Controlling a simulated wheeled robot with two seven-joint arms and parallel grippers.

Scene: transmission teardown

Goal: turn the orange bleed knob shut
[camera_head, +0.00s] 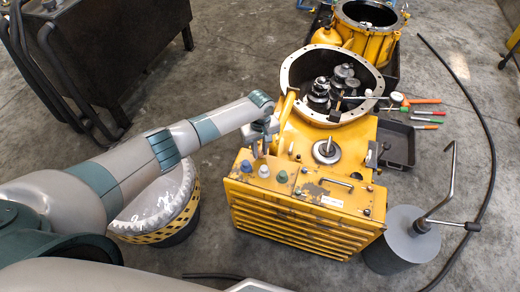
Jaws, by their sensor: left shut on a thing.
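The yellow transmission housing (345,200) stands on the floor at the middle, with an open round bell end and gears inside. My left gripper (260,148) reaches in from the left and points down at the housing's upper left side, behind the row of coloured caps. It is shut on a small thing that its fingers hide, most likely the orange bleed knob. I see no orange knob elsewhere on the housing, and its turn cannot be told. My right gripper is not in view.
A blue-grey cap (246,166), a white cap (264,171) and a green cap (282,176) stand close to my left fingers. A black tray (398,145), hand tools (425,101) and a grey cylinder with a crank (402,242) lie to the right. A black hose (484,120) curves across the floor.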

